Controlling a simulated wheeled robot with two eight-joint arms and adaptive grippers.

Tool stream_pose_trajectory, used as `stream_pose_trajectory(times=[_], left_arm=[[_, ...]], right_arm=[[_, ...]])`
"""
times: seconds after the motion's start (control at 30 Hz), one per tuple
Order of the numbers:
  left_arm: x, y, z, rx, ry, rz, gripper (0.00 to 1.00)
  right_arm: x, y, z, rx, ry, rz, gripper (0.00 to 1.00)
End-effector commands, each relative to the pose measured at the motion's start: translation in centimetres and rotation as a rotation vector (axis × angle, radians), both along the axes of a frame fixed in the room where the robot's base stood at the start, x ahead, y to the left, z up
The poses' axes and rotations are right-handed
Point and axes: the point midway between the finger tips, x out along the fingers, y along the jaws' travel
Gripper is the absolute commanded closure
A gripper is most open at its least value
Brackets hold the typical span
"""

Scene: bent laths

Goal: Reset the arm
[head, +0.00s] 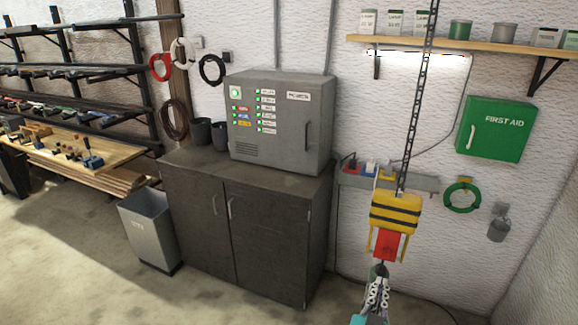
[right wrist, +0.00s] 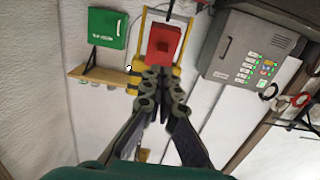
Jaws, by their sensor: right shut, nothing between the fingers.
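My right gripper (head: 379,272) is at the bottom of the head view, right of centre, and is shut and empty. In the right wrist view its fingers (right wrist: 165,76) are together and point up the picture. A yellow and black hoist block (head: 396,212) hangs on a dark chain (head: 417,105). A red part (head: 388,245) sits under the block, just above my fingertips in the head view. The red part also shows in the wrist view (right wrist: 164,42), beyond the fingertips. Whether my fingers touch it I cannot tell. My left gripper is not in view.
A grey control cabinet (head: 275,122) stands on a dark cupboard (head: 270,228), with a bin (head: 150,232) to its left. A shelf (head: 490,45), a green first aid box (head: 497,128) and a green coil (head: 462,195) are on the wall. Floor at left front is clear.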

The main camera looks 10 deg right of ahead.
Motion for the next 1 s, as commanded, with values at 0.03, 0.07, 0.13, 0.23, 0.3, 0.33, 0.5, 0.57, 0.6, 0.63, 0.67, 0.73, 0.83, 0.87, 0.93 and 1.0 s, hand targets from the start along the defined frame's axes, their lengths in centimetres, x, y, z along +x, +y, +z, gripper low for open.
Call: stream_pose_trajectory(times=[0.03,0.07,0.13,0.23,0.3,0.33,0.5,0.57,0.6,0.63,0.67,0.73,0.83,0.87,0.93,1.0], left_arm=[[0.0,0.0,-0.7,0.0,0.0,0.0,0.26],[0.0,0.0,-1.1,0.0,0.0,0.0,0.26],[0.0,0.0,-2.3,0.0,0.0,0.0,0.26],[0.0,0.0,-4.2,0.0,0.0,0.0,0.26],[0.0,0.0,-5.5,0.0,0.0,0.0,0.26],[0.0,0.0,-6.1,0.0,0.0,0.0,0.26],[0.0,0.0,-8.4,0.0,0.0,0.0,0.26],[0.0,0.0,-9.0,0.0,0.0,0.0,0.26],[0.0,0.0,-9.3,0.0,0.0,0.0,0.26],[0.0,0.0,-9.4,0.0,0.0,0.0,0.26],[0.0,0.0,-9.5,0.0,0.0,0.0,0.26],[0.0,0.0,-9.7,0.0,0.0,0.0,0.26],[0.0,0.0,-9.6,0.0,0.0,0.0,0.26],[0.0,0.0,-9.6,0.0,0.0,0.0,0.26],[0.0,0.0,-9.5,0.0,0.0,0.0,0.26],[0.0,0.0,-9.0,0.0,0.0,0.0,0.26]], right_arm=[[-0.2,-0.4,-1.3,0.008,0.036,-0.012,1.0],[-0.2,-0.7,-2.2,0.015,0.069,-0.02,1.0],[-0.7,-1.2,-4.9,0.037,0.175,-0.033,1.0],[-1.8,-1.2,-9.6,0.084,0.371,-0.018,1.0],[-2.8,-0.4,-12.7,0.123,0.51,0.03,1.0],[-3.3,0.2,-13.8,0.139,0.565,0.06,1.0],[-5.8,4.5,-17.9,0.218,0.783,0.279,1.0],[-6.4,5.9,-18.4,0.236,0.823,0.353,1.0],[-6.8,6.8,-18.6,0.244,0.839,0.397,1.0],[-7.0,7.3,-18.6,0.249,0.848,0.426,1.0],[-7.1,7.8,-18.7,0.253,0.855,0.45,1.0],[-7.4,8.6,-18.6,0.258,0.865,0.489,1.0],[-7.6,9.0,-18.5,0.26,0.869,0.512,1.0],[-7.6,9.0,-18.5,0.26,0.869,0.514,1.0],[-7.5,9.0,-18.4,0.26,0.87,0.513,1.0],[-7.3,8.9,-17.6,0.265,0.873,0.507,1.0]])
